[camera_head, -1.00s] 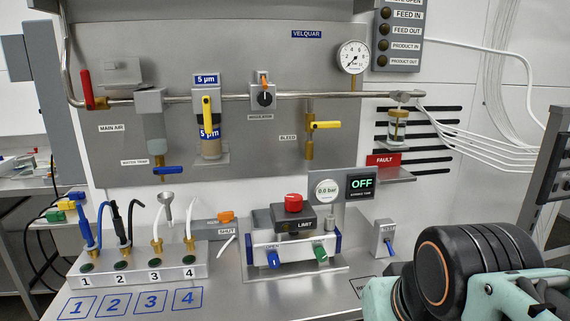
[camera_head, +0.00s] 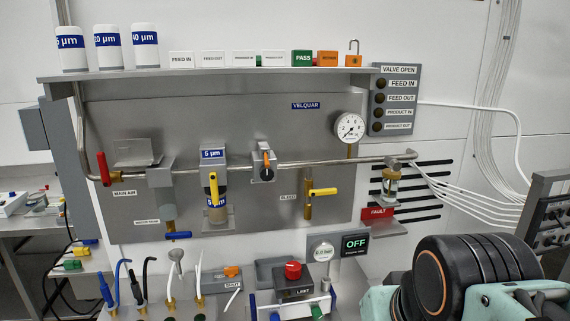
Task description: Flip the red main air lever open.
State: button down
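The red main air lever (camera_head: 103,168) is on the pipe at the far left of the grey panel, just left of the MAIN AIR label (camera_head: 124,193). It stands about upright, across the run of the horizontal pipe (camera_head: 270,165). Nothing touches it. Part of my arm (camera_head: 460,285), black and pale green, fills the lower right, far from the lever. My gripper's fingers are not in view.
Along the pipe are a filter with a yellow lever (camera_head: 213,190), a regulator (camera_head: 263,163), a yellow bleed lever (camera_head: 323,192) and a gauge (camera_head: 349,127). A shelf (camera_head: 210,73) juts out above. Hoses (camera_head: 125,280) stand below. The OFF display (camera_head: 355,243) is lit.

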aim_at(101, 157)
jog(key=u, duration=1.45)
